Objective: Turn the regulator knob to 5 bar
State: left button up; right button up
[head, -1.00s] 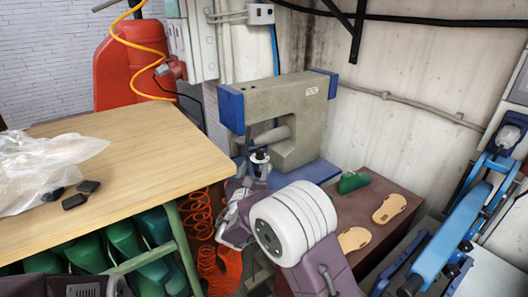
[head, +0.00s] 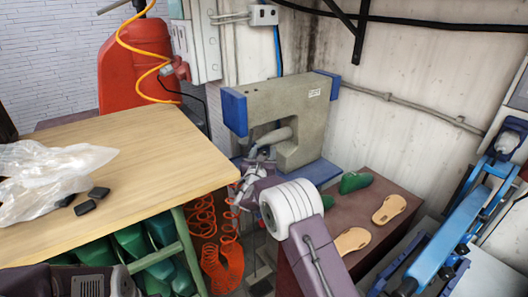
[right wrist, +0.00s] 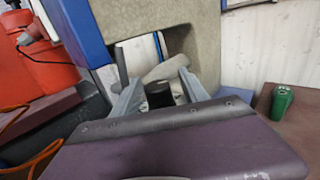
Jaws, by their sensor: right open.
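My right gripper (head: 258,160) is in front of the grey-and-blue press (head: 285,100), at the lower left of its open throat. It also shows in the right wrist view (right wrist: 156,86), its two grey fingers apart. A dark, round-topped cylinder (right wrist: 158,96), apparently the regulator knob, stands between the fingers in that view. I cannot tell whether the fingers touch it, and no pressure reading is legible. In the head view the gripper and wrist hide the regulator. My left gripper is out of view; only a part of my left arm shows at the bottom left.
A wooden table (head: 130,160) with a plastic bag (head: 45,180) and small black blocks is at left. Coiled orange hose (head: 212,245) hangs beside it. A brown bench (head: 375,205) holds tan soles (head: 390,208) and a green piece (head: 354,183). A blue-framed machine stands at right.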

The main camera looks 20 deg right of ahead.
grip_shut()
jog(key=shift+s+d+m+g+h+p, duration=0.1)
jog(key=shift+d+m+g+h+p, duration=0.05)
jog(key=shift+m+g+h, duration=0.7)
jog(key=shift+s+d+m+g+h+p, duration=0.1)
jog(key=shift+s+d+m+g+h, duration=0.1)
jog(key=shift+m+g+h, duration=0.7)
jog(key=shift+s+d+m+g+h+p, duration=0.15)
jog(key=shift+m+g+h, duration=0.35)
jog(key=shift+h, duration=0.65)
jog(key=shift+w, duration=0.1)
grip_release()
jog(key=shift+a, duration=0.1)
